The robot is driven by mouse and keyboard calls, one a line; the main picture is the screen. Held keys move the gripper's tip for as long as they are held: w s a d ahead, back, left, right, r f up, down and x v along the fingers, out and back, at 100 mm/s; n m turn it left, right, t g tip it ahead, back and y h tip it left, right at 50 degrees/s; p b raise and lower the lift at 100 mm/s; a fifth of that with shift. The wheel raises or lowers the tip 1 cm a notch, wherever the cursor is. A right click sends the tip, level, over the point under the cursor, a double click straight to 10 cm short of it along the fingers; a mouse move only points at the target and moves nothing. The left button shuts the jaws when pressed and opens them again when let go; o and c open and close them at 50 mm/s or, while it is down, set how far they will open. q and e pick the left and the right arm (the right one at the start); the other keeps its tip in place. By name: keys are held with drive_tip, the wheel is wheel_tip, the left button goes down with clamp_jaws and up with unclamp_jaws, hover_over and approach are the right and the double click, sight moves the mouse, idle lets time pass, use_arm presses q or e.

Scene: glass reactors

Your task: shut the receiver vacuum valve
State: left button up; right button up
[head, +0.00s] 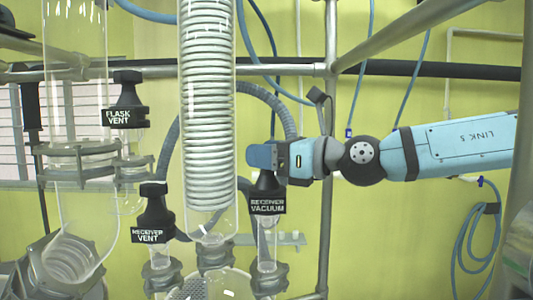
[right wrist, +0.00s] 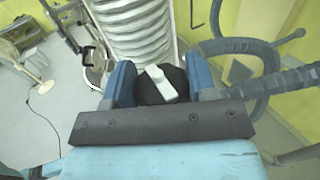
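The receiver vacuum valve (head: 267,194) has a black knob with a label reading RECEIVER VACUUM, on a glass neck right of the coiled condenser. My right gripper (head: 264,157) comes in from the right and its blue fingers are at the top of this knob. In the right wrist view, the black knob (right wrist: 148,94) with a slanted white bar (right wrist: 160,83) fills the gap between the two blue fingers (right wrist: 160,85), which appear to touch it on both sides. The head view hides the far finger. My left gripper is not in view.
The glass condenser (head: 208,110) with its white coil stands close left of the gripper. The receiver vent valve (head: 152,220) and flask vent valve (head: 126,105) are farther left. A grey hose (head: 283,108) loops behind the gripper. A metal post (head: 330,120) stands beside my right arm.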

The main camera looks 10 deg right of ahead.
drive_tip(key=shift+c, duration=1.4)
drive_tip(key=shift+t, duration=0.3)
